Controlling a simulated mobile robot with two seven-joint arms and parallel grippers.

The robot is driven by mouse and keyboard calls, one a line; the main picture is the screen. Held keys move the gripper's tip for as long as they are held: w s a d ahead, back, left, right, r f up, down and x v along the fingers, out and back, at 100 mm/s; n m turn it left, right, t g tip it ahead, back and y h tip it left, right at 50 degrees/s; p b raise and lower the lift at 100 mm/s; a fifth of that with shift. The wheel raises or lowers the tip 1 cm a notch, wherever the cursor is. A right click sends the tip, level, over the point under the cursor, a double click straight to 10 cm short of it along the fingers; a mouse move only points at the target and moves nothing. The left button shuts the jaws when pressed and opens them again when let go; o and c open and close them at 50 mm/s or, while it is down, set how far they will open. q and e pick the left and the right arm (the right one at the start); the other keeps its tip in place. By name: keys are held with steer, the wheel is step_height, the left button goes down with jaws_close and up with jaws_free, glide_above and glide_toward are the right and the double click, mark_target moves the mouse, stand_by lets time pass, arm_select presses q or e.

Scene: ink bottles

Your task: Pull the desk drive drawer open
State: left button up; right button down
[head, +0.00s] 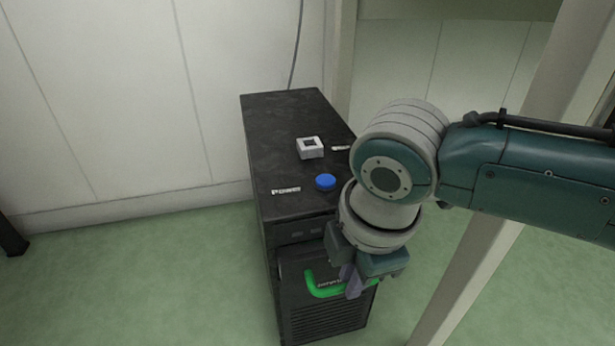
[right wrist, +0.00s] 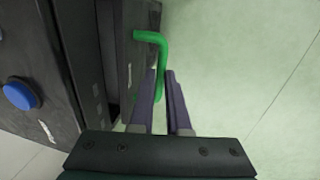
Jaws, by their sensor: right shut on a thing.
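The desk drive is a black cabinet (head: 285,125) standing on the floor. Its drawer front (head: 345,318) faces forward and bears a green handle (head: 320,287). In the right wrist view the drawer front (right wrist: 140,65) stands a little out from the cabinet body, with a dark gap between them. My right gripper (head: 352,280) is at the handle's right part and is shut on it. The right wrist view shows its two fingers (right wrist: 164,88) on either side of the green handle bar (right wrist: 150,36). My left gripper is not in view.
A pale wall stands behind. A light slanted post (head: 470,275) rises at the right.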

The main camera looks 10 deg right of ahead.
steer(key=s+p, duration=0.9)
steer(key=s, duration=0.2)
steer(key=shift+s+d, duration=0.25)
steer(key=shift+s, duration=0.05)
steer(key=c, duration=0.9)
jaws_free()
steer(key=r+p, duration=0.2)
steer(key=r, duration=0.1)
steer(key=s+r+p, duration=0.1)
steer(key=r+p, duration=0.5)
steer(key=shift+s+r, duration=0.4)
